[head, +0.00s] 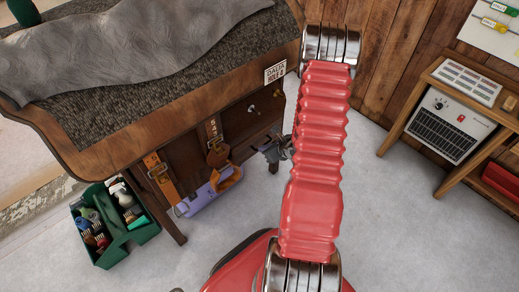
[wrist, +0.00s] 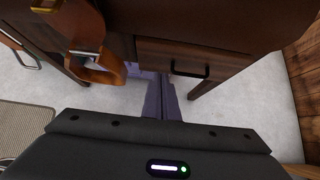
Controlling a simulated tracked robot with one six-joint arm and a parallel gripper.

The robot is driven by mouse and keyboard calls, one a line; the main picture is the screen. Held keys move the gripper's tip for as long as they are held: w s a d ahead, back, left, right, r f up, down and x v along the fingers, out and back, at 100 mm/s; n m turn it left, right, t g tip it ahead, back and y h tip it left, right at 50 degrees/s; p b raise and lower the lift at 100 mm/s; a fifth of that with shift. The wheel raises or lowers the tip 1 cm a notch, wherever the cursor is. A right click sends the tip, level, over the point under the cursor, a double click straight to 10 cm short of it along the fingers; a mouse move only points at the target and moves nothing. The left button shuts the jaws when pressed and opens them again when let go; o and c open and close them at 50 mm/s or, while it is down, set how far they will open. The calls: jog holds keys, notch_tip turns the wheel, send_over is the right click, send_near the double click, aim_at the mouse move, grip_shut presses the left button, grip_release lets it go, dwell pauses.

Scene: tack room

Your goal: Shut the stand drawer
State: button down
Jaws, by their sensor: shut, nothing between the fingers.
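The stand drawer (wrist: 222,62) shows in the wrist view as a brown wooden front with a black bar handle (wrist: 205,72), under the dark edge of the stand. How far it stands out from the stand is hard to tell. My gripper (wrist: 157,82) is shut and empty; its fingers point toward the space below and left of the handle, with no clear contact. In the head view the wooden stand (head: 170,110) is at the left, and my gripper (head: 266,150) is small beside its right end, partly behind my red arm.
Leather straps with buckles (head: 161,180) hang on the stand's front, near a lavender item (head: 200,199). A green grooming tote (head: 107,246) stands on the floor at lower left. A wooden shelf with a heater (head: 449,125) is at the right. Grey floor between is clear.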

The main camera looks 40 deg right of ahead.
jog(key=shift+s+r, duration=0.45)
jog(key=shift+r, duration=0.05)
jog(key=c, duration=2.5)
grip_release()
jog(key=shift+o, duration=1.4)
jog(key=shift+a, duration=0.3)
jog(key=o, duration=0.4)
jog(key=a+r+n+y, duration=0.1)
jog(key=a+r+n, duration=0.1)
jog(key=a+n, duration=0.1)
jog(key=a+r+n+y, duration=0.2)
jog(key=a, duration=0.2)
jog(key=s+a+r+n+g+y, duration=0.1)
jog(key=a+r+n, duration=0.1)
jog(key=a+n, duration=0.1)
jog(key=shift+a+r+n, duration=0.1)
jog(key=shift+a+n, duration=0.1)
jog(key=shift+n, duration=0.1)
jog(key=s+a+r+n+h, duration=0.1)
jog(key=s+a+r+n, duration=0.4)
jog(key=r+n, duration=0.4)
jog(key=s+a+r+n+g+h, duration=0.1)
jog(key=s+a+r+n, duration=0.4)
jog(key=r, duration=0.8)
jog(key=s+a+r+n+g+h, duration=0.1)
jog(key=s+a+r+n, duration=0.4)
jog(key=a+r+n, duration=0.5)
jog(key=shift+r+n+h, duration=0.7)
jog(key=shift+r+n, duration=0.15)
jog(key=shift+n, duration=0.65)
